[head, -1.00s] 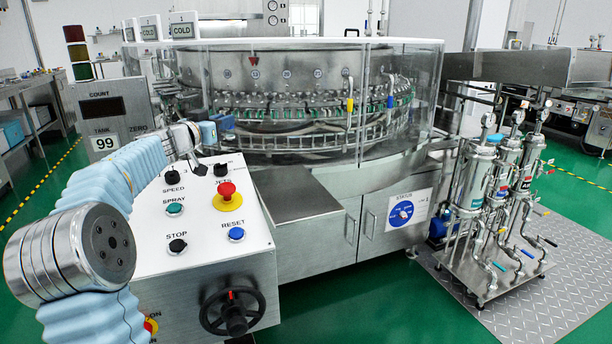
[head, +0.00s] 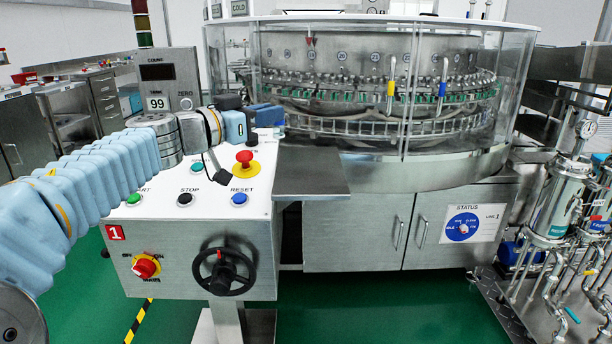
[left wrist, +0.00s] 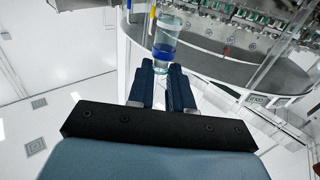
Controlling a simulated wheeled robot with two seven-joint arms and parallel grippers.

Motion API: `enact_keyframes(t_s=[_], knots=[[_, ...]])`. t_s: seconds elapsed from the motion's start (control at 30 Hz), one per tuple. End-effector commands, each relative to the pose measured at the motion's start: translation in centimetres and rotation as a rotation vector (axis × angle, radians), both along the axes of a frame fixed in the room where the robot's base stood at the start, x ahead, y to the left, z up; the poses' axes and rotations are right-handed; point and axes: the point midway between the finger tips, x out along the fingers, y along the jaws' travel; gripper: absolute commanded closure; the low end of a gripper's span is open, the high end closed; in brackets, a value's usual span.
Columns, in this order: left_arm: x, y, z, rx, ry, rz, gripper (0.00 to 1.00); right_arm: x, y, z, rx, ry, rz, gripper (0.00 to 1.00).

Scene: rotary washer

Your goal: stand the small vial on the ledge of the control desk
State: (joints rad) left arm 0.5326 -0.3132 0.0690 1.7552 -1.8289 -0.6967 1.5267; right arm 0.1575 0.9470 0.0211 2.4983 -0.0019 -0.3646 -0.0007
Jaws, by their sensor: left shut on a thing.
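The small vial (left wrist: 167,32) is clear with a blue band, held at the fingertips of my left gripper (left wrist: 163,72) in the left wrist view. In the head view my left gripper (head: 266,116) is above the back right corner of the control desk (head: 150,214), and a small bluish part of the vial (head: 279,128) shows at its tips. A flat steel ledge (head: 310,176) juts out at the right of the desk's button panel and is empty. Whether the vial touches anything below is unclear. My right gripper is out of view.
The rotary washer (head: 370,100) with its clear guard stands just behind the desk and ledge. A red stop button (head: 244,156) rises from the panel below my wrist. A handwheel (head: 226,272) sticks out of the desk front. Pump filters (head: 553,195) stand at right.

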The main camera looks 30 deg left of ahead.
Motion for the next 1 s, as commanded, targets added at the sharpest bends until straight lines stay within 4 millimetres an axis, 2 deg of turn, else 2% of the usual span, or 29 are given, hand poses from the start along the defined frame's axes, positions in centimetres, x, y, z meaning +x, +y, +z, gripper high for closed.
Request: enact_keyframes(t_s=[0.07, 0.17, 0.4, 0.5, 0.63, 0.87, 1.0], knots=[[0.2, -0.3, -0.5, -0.001, 0.002, -0.007, 1.0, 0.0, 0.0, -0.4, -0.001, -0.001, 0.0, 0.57], [1.8, 0.1, -1.5, -0.002, 0.005, -0.01, 1.0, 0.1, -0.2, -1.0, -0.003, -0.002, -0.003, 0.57], [8.2, 2.3, -4.6, -0.001, 0.004, -0.009, 1.0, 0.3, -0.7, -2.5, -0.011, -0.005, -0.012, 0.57], [9.9, 2.9, -7.0, -0.001, 0.004, -0.008, 1.0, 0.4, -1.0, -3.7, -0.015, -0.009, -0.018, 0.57], [11.5, 3.3, -8.6, -0.001, 0.002, -0.008, 1.0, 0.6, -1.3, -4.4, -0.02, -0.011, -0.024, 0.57], [12.6, 3.8, -9.9, 0.0, 0.002, -0.007, 1.0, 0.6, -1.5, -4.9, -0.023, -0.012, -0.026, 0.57], [13.0, 3.9, -12.3, 0.0, 0.002, -0.007, 1.0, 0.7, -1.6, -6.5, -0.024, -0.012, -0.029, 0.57]])
